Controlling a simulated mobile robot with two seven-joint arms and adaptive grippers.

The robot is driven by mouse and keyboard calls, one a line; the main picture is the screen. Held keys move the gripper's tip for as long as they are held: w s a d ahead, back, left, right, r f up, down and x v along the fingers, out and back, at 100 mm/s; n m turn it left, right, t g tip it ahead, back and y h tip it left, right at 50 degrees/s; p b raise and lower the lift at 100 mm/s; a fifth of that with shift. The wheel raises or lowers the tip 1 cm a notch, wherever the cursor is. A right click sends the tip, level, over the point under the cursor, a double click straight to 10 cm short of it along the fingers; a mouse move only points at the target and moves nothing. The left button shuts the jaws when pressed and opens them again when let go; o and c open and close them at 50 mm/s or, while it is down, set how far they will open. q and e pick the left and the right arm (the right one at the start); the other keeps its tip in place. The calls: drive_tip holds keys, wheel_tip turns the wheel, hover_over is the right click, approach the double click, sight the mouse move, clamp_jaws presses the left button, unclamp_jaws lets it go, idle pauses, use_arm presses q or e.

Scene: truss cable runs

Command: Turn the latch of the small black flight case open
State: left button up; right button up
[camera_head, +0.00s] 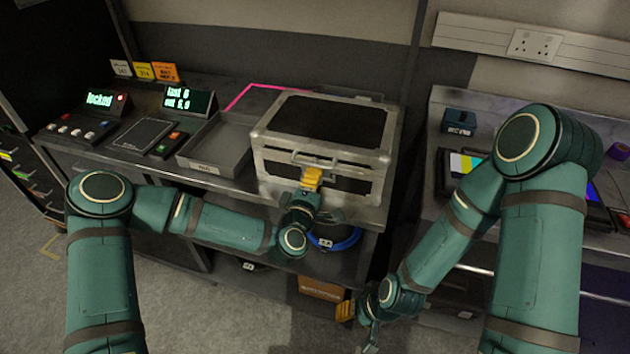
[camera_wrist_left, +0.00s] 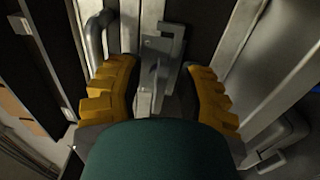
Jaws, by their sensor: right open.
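The small black flight case (camera_head: 330,125) with silver metal edges stands shut on the bench. My left gripper (camera_head: 312,178) is at the front of the case, just below its handle (camera_head: 315,157). In the left wrist view, the metal latch (camera_wrist_left: 162,45) lies between the two yellow fingers of the left gripper (camera_wrist_left: 160,70). The fingers are spread, with a gap on each side of the latch. The handle (camera_wrist_left: 97,38) shows beside the left finger. My right gripper (camera_head: 347,311) is open and low in front of the bench, away from the case.
A grey open tray (camera_head: 215,165) stands left of the case. Lit displays (camera_head: 188,101) and a tablet-like panel (camera_head: 143,135) are further left. A blue cable coil (camera_head: 335,240) and a brown box (camera_head: 322,289) are below the case. A second bench with a small dark box (camera_head: 459,121) is at right.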

use_arm(q)
drive_tip(key=shift+s, duration=0.1)
drive_tip(key=v, duration=1.1)
drive_tip(key=shift+s, duration=0.35)
drive_tip(key=shift+a, duration=0.15)
drive_tip(key=s+d+f+m+g+h, duration=0.15)
drive_tip(key=s+f+m+g, duration=0.35)
drive_tip(key=f+m+g, duration=0.5)
drive_tip(key=s+a+f+m+g+y, duration=0.2)
drive_tip(key=s+a+f+g, duration=0.3)
drive_tip(key=s+a+f, duration=0.3)
drive_tip(key=shift+s+a+f+m+g+y, duration=0.35)
drive_tip(key=shift+s+f+y, duration=0.15)
drive_tip(key=shift+s, duration=0.45)
